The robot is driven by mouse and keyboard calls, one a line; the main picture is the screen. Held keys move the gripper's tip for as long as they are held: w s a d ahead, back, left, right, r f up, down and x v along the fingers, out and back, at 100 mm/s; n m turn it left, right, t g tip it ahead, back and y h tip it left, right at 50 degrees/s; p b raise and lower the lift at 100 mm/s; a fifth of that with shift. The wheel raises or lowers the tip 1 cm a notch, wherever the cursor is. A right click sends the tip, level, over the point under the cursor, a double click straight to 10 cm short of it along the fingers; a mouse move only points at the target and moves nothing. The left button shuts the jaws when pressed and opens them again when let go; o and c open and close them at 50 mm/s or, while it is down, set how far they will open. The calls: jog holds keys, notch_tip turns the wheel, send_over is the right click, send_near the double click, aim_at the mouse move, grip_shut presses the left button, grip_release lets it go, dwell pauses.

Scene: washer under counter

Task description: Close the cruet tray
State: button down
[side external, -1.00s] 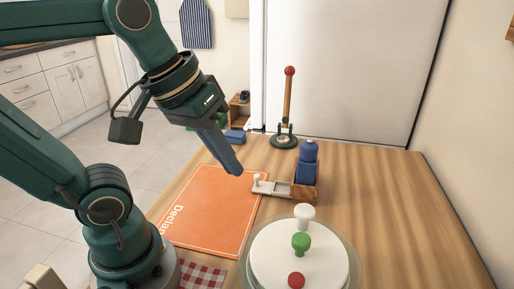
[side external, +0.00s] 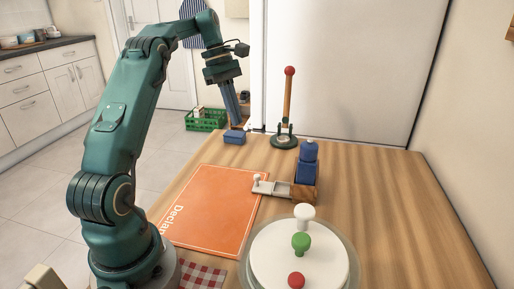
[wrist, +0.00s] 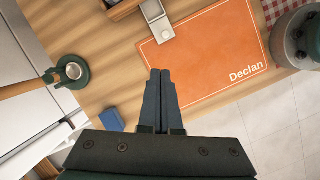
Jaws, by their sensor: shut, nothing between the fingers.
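The cruet tray (side external: 270,187) is a pale grey drawer with a white knob (side external: 257,178). It sticks out to the left from a small wooden box (side external: 305,194), so it stands open. Blue containers (side external: 306,172) stand at the box. In the wrist view the tray (wrist: 152,11) and its knob (wrist: 166,35) show at the top, beyond my fingertips, with part of the wooden box (wrist: 122,9). My gripper (side external: 237,122) points down near the table's far left edge, behind and apart from the tray. Its fingers (wrist: 160,72) are together and empty.
A small blue block (side external: 234,136) lies below my gripper. A stand with a red-topped post (side external: 288,105) is to its right. An orange mat (side external: 208,215) lies left of the tray. A round white turntable (side external: 265,250) with knobs is in front. The table's right side is clear.

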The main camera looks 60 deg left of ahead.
aim_at(274, 187)
jog(key=shift+n, duration=0.5)
jog(key=f, duration=0.8)
jog(key=d+f, duration=0.1)
jog(key=f, duration=0.3)
jog(key=shift+s, duration=0.3)
jog(key=d, duration=0.1)
jog(key=w+d, duration=0.1)
jog(key=shift+d+f, duration=0.2)
jog(key=shift+d, duration=0.2)
jog(key=shift+w+d, duration=0.15)
jog(key=shift+d, duration=0.25)
jog(key=shift+w+d, duration=1.85)
